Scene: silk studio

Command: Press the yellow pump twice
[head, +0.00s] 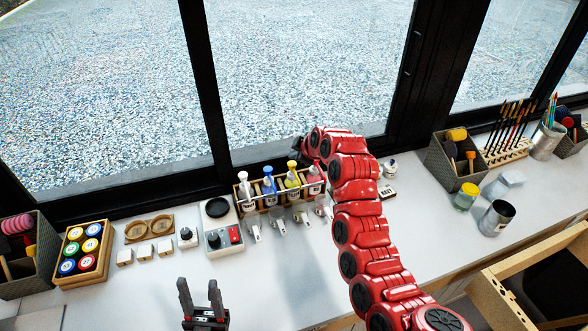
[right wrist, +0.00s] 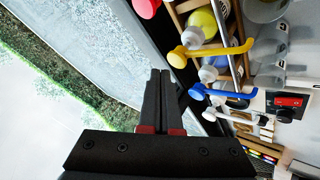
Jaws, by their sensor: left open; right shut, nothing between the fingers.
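The yellow pump (head: 293,164) tops a bottle in a wooden rack (head: 262,206) at the window, between a blue pump (head: 268,171) and a red-topped bottle (head: 315,172) partly covered by my right arm. In the right wrist view, the yellow pump (right wrist: 178,58) has its nozzle pointing right. My right gripper (head: 299,145) is shut and empty, beyond the rack on the window side. In the wrist view its fingertips (right wrist: 160,72) appear left of the yellow pump head; contact does not show. My left gripper (head: 200,292) is open and empty, low in front of the table.
A white pump (head: 243,175) stands at the rack's left end. Several small clear cups (head: 278,225) stand before the rack. The window frame (head: 225,150) is close behind.

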